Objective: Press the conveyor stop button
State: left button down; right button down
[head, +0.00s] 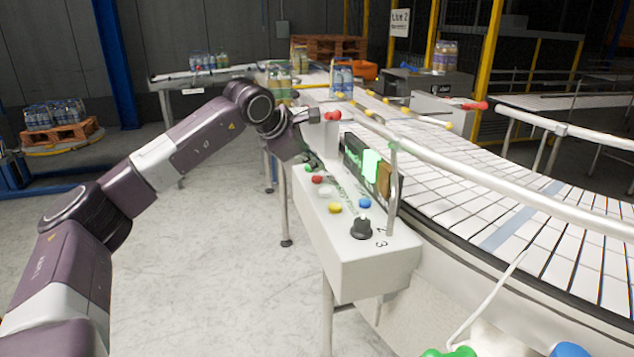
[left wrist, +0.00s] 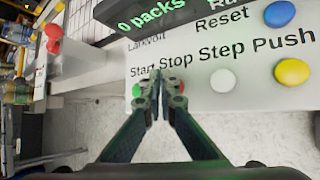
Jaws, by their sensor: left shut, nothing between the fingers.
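The control panel (head: 372,262) stands beside the conveyor, with a row of buttons on its top. The red button (head: 317,179) lies under the printed word "Stop", between a green button (head: 309,168) and a white button (head: 325,192). My left gripper (head: 317,163) is shut and empty at the panel's far end. In the left wrist view its fingertips (left wrist: 156,75) appear between the green button (left wrist: 136,90) and the partly hidden red button (left wrist: 182,87). I cannot tell whether they touch the panel. My right gripper is not in view.
A yellow button (head: 335,207), a blue button (head: 365,202) and a black knob (head: 361,228) sit nearer on the panel. A lit display (head: 371,165) stands behind the buttons. The conveyor (head: 520,222) and its rail (head: 500,191) curve along the right. Floor left of the panel is clear.

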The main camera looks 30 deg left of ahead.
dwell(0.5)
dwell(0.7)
pick_arm(q)
jog(key=shift+f, duration=0.35)
jog(key=shift+f+b, duration=0.6)
jog(key=shift+b, duration=0.05)
dwell(0.6)
dwell(0.4)
jog(key=shift+r+p, duration=0.8)
jog(key=shift+r, duration=0.2)
